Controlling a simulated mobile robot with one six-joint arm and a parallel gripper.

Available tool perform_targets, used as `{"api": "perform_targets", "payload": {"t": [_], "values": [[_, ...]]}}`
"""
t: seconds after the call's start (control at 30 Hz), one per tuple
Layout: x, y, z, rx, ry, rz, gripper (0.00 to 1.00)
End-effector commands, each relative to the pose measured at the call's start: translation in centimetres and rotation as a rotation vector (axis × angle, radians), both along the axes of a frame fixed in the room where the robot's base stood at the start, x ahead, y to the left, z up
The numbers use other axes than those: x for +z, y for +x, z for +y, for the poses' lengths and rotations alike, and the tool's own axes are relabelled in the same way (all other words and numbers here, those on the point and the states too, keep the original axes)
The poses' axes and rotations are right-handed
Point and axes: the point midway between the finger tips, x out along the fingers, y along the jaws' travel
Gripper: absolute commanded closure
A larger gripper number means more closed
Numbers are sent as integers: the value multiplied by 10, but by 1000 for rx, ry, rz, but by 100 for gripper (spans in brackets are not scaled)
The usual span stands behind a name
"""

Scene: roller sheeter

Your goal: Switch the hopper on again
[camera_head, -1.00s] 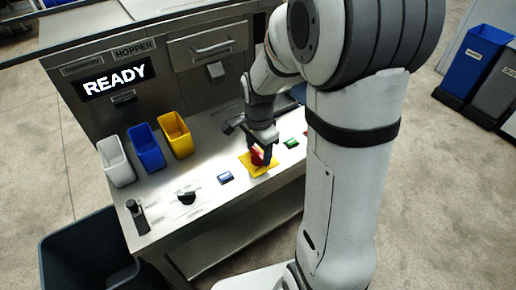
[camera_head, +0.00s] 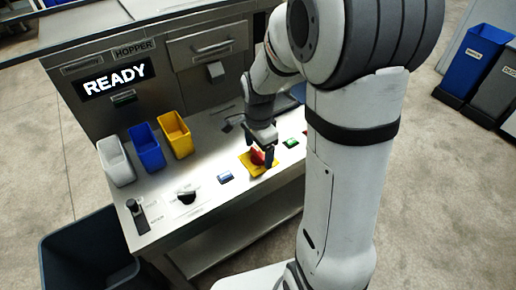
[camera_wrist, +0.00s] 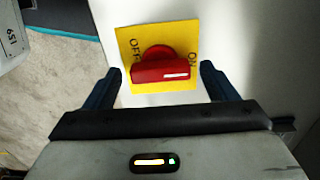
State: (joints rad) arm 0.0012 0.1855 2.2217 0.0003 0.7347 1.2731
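The red rotary switch (camera_head: 257,156) sits on a yellow plate (camera_head: 246,163) on the bench top. In the wrist view its red handle (camera_wrist: 160,72) lies nearly crosswise, with the white mark at its right end, on the ON side. The yellow plate (camera_wrist: 127,42) reads OFF at left and ON at right. My gripper (camera_wrist: 161,70) is open, with one finger to each side of the handle and visible gaps between. In the head view my gripper (camera_head: 268,158) is right at the switch. The hopper display (camera_head: 115,80) reads READY.
A blue-faced button (camera_head: 225,177) and a black knob (camera_head: 187,197) lie left of the switch, and a green button (camera_head: 291,143) lies right. White, blue (camera_head: 147,148) and yellow bins stand at the back left. A dark bin (camera_head: 85,255) stands on the floor.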

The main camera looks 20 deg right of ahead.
Motion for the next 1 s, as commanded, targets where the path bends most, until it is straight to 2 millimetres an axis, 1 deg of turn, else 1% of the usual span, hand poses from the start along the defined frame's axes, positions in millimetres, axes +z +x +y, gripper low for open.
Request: {"api": "perform_targets", "payload": {"t": [0.27, 0.37, 0.6, 0.7, 0.83, 1.0], "values": [[3, 0, 0, 2, -1, -1, 20], [14, 1, 0, 2, -1, -4, 20], [55, 1, 0, 1, 0, -5, 20], [68, 0, 0, 1, 0, -2, 20], [77, 0, 0, 1, -1, -1, 20], [78, 0, 0, 1, 0, 0, 20]]}}
